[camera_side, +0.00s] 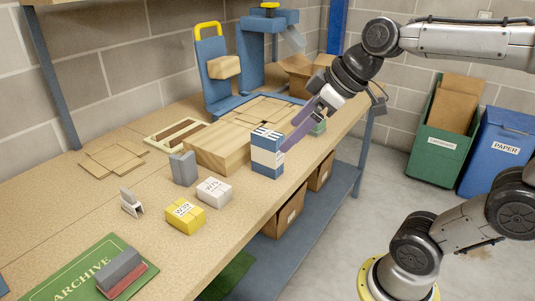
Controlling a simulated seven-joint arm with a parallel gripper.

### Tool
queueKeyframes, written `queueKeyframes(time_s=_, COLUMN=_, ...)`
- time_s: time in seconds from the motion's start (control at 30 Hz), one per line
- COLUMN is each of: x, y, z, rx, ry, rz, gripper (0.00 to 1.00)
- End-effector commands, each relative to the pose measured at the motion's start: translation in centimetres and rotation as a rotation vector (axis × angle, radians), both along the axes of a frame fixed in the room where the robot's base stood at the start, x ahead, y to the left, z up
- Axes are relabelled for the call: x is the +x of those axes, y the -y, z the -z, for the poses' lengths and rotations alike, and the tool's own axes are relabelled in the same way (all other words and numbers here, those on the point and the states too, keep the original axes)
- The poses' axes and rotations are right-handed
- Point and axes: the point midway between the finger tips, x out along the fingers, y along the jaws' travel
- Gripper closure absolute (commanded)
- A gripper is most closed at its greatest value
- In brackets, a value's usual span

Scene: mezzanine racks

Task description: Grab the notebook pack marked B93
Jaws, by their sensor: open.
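I cannot read the mark B93 on any pack. A blue-and-white pack (267,154) stands upright near the table's front edge, and any mark on it is too small to read. My gripper (294,140) is open and reaches down from the upper right, just behind and to the right of this pack; whether it touches the pack I cannot tell. A yellow pack (185,215) has a label that seems to read W39. A white pack (214,192) beside it seems to read W75.
A wooden block (217,148) lies just left of the blue-and-white pack. A grey block (183,168) stands farther left. A green ARCHIVE mat (85,270) bears a grey-and-red item (121,272). Blue stands (213,75) are at the back. Bins are on the floor at right.

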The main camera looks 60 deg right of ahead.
Motion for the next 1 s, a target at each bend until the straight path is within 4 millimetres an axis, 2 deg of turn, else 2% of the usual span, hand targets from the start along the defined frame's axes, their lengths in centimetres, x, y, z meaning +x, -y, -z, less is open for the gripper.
queueKeyframes(time_s=0.03, x=2.6, y=1.6, z=-0.4, rx=0.002, ry=0.000, rz=0.016, gripper=0.02)
queueKeyframes(time_s=0.1, x=5.9, y=4.3, z=-0.8, rx=0.004, ry=0.008, rz=0.035, gripper=0.02)
queueKeyframes(time_s=0.17, x=8.5, y=7.1, z=-0.6, rx=0.012, ry=0.009, rz=0.067, gripper=0.02)
queueKeyframes(time_s=0.2, x=9.8, y=9.2, z=-0.2, rx=0.020, ry=0.006, rz=0.096, gripper=0.02)
queueKeyframes(time_s=0.3, x=11.8, y=13.9, z=1.4, rx=0.056, ry=-0.013, rz=0.184, gripper=0.02)
queueKeyframes(time_s=0.4, x=11.9, y=17.0, z=3.2, rx=0.082, ry=-0.045, rz=0.253, gripper=0.02)
queueKeyframes(time_s=0.5, x=11.5, y=18.3, z=4.3, rx=0.093, ry=-0.066, rz=0.286, gripper=0.02)
queueKeyframes(time_s=0.6, x=11.7, y=18.6, z=4.9, rx=0.093, ry=-0.066, rz=0.294, gripper=0.02)
queueKeyframes(time_s=1.0, x=15.3, y=18.4, z=10.6, rx=0.093, ry=-0.067, rz=0.292, gripper=0.02)
